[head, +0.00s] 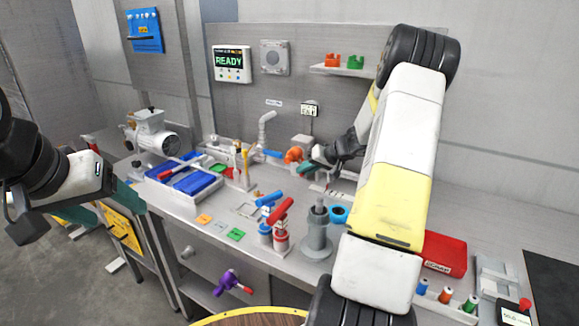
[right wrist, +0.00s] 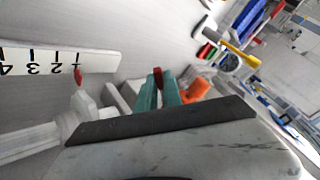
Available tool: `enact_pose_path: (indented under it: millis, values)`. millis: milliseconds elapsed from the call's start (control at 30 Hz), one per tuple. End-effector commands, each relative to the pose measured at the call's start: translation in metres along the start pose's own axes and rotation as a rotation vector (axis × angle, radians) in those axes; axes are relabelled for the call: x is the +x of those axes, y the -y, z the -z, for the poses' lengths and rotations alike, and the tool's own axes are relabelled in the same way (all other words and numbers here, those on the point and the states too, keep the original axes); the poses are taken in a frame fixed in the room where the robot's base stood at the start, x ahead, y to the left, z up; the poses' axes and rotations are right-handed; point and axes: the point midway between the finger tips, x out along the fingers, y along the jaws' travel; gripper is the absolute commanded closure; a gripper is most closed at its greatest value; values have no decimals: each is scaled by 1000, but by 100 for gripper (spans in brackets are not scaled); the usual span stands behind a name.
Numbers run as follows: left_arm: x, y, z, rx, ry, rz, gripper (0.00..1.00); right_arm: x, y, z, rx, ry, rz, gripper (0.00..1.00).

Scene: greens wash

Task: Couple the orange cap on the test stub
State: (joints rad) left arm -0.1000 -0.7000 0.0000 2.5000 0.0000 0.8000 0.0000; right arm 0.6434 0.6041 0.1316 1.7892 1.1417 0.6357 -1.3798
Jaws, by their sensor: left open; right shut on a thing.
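The orange cap (head: 293,154) is at the back of the bench, just left of my right gripper. It also shows in the right wrist view (right wrist: 197,90), beside the teal fingers and partly hidden behind the gripper body. My right gripper (head: 307,168) is low over the bench. In the right wrist view its fingers (right wrist: 158,92) are shut on a small red piece (right wrist: 157,73) at their tips; whether that piece belongs to the cap I cannot tell. The test stub cannot be clearly made out. My left gripper (head: 110,207) is open and empty, off the bench's left front edge.
A blue-lined tray (head: 163,177) is left, a red bin (head: 445,256) right. A grey bent pipe (head: 266,128) rises at the back. A number scale (right wrist: 40,62) shows in the wrist view.

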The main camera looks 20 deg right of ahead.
Motion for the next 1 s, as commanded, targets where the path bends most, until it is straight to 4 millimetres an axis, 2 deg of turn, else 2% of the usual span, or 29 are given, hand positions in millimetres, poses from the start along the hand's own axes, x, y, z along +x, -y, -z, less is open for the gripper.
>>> enact_pose_path:
  millis: [500,1000]
  values:
    - [0,0,0,0,0,0,32,0,19,4,403,0,-51,100]
    - [0,0,0,0,0,0,32,0,25,8,566,-1,-72,100]
